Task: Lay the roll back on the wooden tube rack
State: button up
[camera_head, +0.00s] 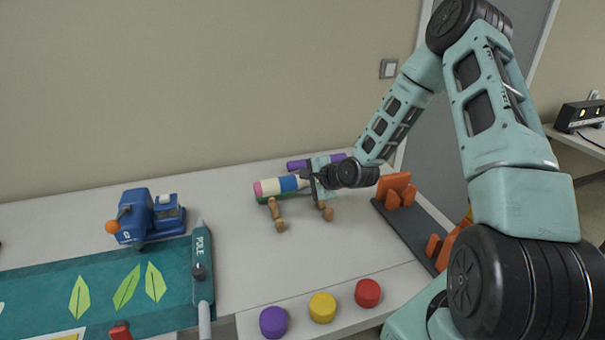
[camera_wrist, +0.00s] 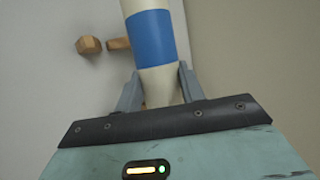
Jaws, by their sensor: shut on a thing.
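The roll (camera_head: 286,184) is cream with a blue band and a pink left end. It lies level across the wooden tube rack (camera_head: 277,212), whose peg-like wooden parts show below it. I cannot tell whether the roll touches the rack. My gripper (camera_head: 312,181) is shut on the roll's right part, and its fingers hide some of it. In the wrist view the roll (camera_wrist: 152,38) runs up between the two fingers (camera_wrist: 160,85). Part of the wooden rack (camera_wrist: 89,45) shows to its left.
A purple tube (camera_head: 298,164) lies behind the rack. Orange blocks (camera_head: 396,187) stand on a dark strip to the right. A blue machine (camera_head: 148,218) and a teal mat (camera_head: 60,290) are at left. Purple, yellow and red knobs (camera_head: 322,307) line the front.

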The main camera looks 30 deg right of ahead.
jog(key=shift+w+d+r, duration=0.55)
jog(key=shift+w+d, duration=0.2)
jog(key=shift+d, duration=0.15)
jog(key=shift+d+f, duration=0.1)
notch_tip(320, 180, down, 10)
jog(key=b, duration=0.9)
jog(key=shift+f+b, duration=0.2)
jog(key=shift+b, duration=0.2)
jog(key=shift+f+b, duration=0.45)
jog(key=shift+f, duration=0.45)
jog(key=o, duration=1.1)
jog(key=shift+o, duration=0.2)
jog(key=v, duration=1.7)
jog(key=shift+s+r+p, duration=0.2)
jog(key=shift+p, duration=0.1)
